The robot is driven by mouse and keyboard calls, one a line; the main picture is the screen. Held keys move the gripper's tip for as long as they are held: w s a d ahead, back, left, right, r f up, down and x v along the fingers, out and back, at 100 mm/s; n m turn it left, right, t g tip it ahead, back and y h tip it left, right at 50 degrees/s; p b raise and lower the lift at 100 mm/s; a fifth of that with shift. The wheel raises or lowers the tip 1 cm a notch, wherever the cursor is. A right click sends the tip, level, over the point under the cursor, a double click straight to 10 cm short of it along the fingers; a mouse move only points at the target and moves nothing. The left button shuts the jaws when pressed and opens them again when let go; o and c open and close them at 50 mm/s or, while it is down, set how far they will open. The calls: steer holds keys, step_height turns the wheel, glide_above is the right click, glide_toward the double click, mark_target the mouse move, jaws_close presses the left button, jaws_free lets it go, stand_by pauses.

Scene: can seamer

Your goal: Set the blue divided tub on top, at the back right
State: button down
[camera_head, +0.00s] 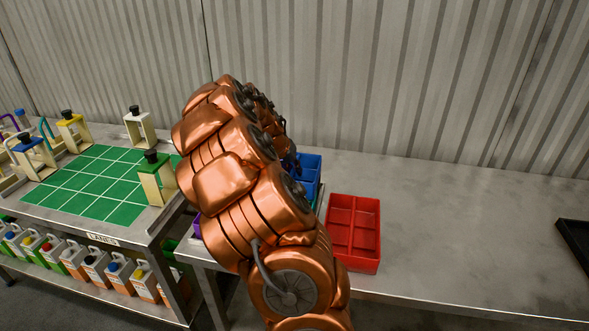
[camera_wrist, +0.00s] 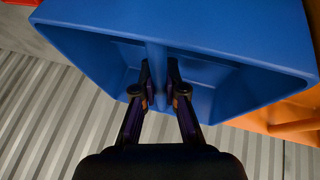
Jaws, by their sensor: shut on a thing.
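The blue divided tub (camera_head: 310,170) stands out past the right side of my arm in the head view, mostly hidden behind it. In the wrist view the blue tub (camera_wrist: 215,28) fills the top, with its inner divider running between my fingertips. My gripper (camera_wrist: 160,82) is shut on that divider. In the head view my arm hides the gripper. I cannot tell from these views whether the tub rests on something or hangs free.
A red divided tub (camera_head: 353,232) sits on the grey table (camera_head: 450,235) right of my arm. An orange tub-like thing (camera_wrist: 290,120) shows beyond the blue tub. A dark tray (camera_head: 574,250) lies at the far right.

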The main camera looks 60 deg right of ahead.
steer(key=shift+f+b, duration=0.3)
steer(key=shift+f, duration=0.1)
steer(key=c, duration=1.2)
jaws_free()
steer(key=shift+c, duration=0.2)
steer(key=shift+r, duration=0.1)
steer(key=shift+a+r, duration=0.15)
steer(key=shift+r, duration=0.4)
steer(key=b+v, duration=0.1)
steer(key=v, duration=1)
steer(key=shift+r+b, duration=0.2)
steer(key=shift+b, duration=0.2)
steer(key=shift+a, duration=0.25)
steer(key=s+a+n+y, duration=0.2)
steer(key=a, duration=1.1)
steer(key=s+a+f+n+y, duration=0.1)
steer(key=s+a+f+n, duration=0.2)
steer(key=s+a, duration=0.3)
steer(key=s+a+f+n+y, duration=0.1)
steer(key=s+a+f+n, duration=0.2)
steer(key=a, duration=1)
steer(key=s+a+f+n+y, duration=0.2)
steer(key=s+a+n, duration=0.3)
steer(key=s+a, duration=0.4)
steer(key=shift+s+a+f+g, duration=0.3)
steer(key=shift+a+f, duration=0.25)
steer(key=shift+f, duration=0.15)
